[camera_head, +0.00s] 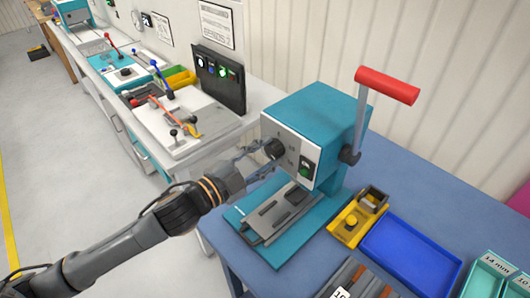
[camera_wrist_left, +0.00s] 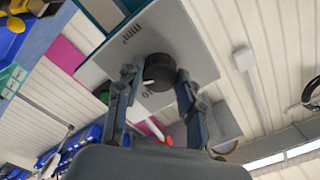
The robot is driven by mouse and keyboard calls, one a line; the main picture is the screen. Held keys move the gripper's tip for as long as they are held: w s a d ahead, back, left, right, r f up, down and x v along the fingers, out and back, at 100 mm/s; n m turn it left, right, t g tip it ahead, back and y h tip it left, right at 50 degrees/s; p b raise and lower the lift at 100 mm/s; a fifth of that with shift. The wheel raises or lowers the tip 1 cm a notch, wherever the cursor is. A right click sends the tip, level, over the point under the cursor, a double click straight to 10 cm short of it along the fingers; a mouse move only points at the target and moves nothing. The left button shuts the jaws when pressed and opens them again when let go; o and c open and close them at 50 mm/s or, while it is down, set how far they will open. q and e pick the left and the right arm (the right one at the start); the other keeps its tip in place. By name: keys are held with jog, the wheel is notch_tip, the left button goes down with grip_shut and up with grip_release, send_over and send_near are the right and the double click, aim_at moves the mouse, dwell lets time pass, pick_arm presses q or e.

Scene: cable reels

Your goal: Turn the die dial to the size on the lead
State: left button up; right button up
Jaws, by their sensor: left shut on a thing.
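The teal crimping press (camera_head: 313,120) stands on the blue bench, with a red-handled lever (camera_head: 387,86) on its right side. The black die dial (camera_head: 273,149) is on its pale front plate. My left gripper (camera_head: 262,156) reaches in from the left and is shut on the dial. In the left wrist view the dial (camera_wrist_left: 158,72) sits between the two fingers of my left gripper (camera_wrist_left: 156,80). Markings on the plate around the dial show in part, with "mm²" legible; the size set cannot be read. A lead is not clearly visible. My right gripper is out of view.
A yellow holder (camera_head: 350,226) and a blue tray (camera_head: 410,256) lie right of the press. Teal bins (camera_head: 490,275) stand at the right edge. A white bench (camera_head: 190,128) with tools and a dark panel (camera_head: 218,78) is behind my left arm. The grey floor at left is open.

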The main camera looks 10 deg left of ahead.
pick_arm(q)
jog(key=shift+m, duration=0.6)
jog(key=o, duration=1.2)
jog(key=shift+s+a, duration=0.3)
jog(key=shift+s, duration=0.15)
jog(key=v, duration=1.1)
